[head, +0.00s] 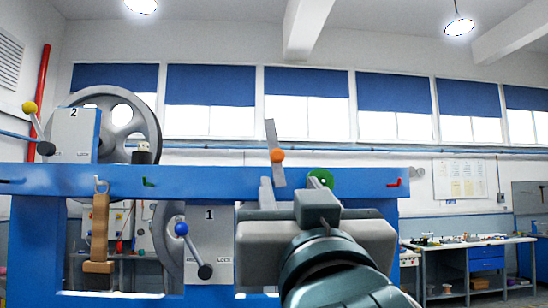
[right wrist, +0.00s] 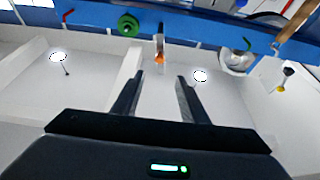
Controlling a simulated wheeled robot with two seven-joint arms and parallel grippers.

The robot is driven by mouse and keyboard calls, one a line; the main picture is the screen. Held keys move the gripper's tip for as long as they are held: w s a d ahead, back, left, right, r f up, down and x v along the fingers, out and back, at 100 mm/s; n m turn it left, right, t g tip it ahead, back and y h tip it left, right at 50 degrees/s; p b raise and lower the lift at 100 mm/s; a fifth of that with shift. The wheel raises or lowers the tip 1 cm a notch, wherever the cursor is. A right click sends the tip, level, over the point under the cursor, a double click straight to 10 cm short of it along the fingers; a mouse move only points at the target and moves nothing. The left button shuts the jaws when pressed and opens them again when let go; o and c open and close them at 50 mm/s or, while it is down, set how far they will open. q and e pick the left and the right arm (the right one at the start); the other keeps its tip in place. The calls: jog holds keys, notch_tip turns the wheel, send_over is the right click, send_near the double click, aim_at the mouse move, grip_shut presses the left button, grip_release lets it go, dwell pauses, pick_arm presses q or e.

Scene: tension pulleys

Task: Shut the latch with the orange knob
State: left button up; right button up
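The orange knob (head: 277,155) sits on a grey latch bar (head: 271,133) that stands nearly upright, leaning slightly, above the blue beam (head: 220,181). In the right wrist view, which is upside down, the orange knob (right wrist: 160,59) appears just beyond and between the fingertips. My right gripper (right wrist: 159,76) is open, its two dark fingers apart with nothing between them. In the head view its body shows in the lower middle, in front of the beam, and hides the beam behind it; its fingertips are not clear there. My left gripper is out of view.
A green wheel (head: 320,178) sits right of the knob, close to my right gripper. A wooden-handled tool (head: 98,227) hangs on the left. A yellow-knob lever (head: 30,108) and a blue-knob lever (head: 182,229) belong to panels 2 and 1.

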aim_at(278, 159)
jog(key=p+x, duration=0.9)
jog(key=x, duration=0.7)
jog(key=shift+r, duration=0.2)
jog(key=shift+w+p, duration=0.4)
jog(key=shift+w, duration=0.25)
